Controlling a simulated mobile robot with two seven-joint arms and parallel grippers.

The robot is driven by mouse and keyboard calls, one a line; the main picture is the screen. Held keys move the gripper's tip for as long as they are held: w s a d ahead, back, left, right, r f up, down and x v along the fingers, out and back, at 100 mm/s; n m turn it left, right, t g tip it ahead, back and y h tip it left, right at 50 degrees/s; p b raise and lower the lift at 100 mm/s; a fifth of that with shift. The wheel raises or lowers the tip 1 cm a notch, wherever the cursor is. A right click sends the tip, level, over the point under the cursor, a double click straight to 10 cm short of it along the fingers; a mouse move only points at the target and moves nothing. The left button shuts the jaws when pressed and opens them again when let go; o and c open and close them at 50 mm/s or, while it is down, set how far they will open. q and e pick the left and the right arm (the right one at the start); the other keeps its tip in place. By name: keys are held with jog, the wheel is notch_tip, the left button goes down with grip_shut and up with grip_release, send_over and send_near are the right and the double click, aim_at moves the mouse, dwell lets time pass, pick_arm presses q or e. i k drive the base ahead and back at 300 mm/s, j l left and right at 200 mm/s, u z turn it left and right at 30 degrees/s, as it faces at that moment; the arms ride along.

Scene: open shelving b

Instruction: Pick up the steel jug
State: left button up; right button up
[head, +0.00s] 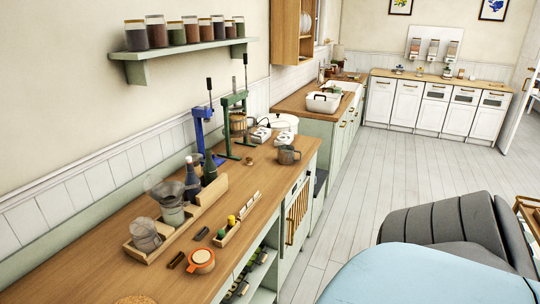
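The steel jug (288,155) looks like the small grey metal vessel near the far end of the wooden counter (115,218). It stands upright near the counter's right edge. A dark part shows at its upper right, perhaps its handle. It is small in the head view, so fine detail is unclear. Neither of my grippers shows in the head view, and nothing is seen holding the jug.
Blue (207,135) and green (234,118) lever presses stand behind the jug, left of it. A wooden tray (140,254) with bottles and an orange-rimmed cup (201,261) are nearer. A grey ribbed chair (440,224) stands right; pale floor (350,185) is open between.

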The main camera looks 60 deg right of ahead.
aim_at(286, 153)
jog(key=z, duration=2.05)
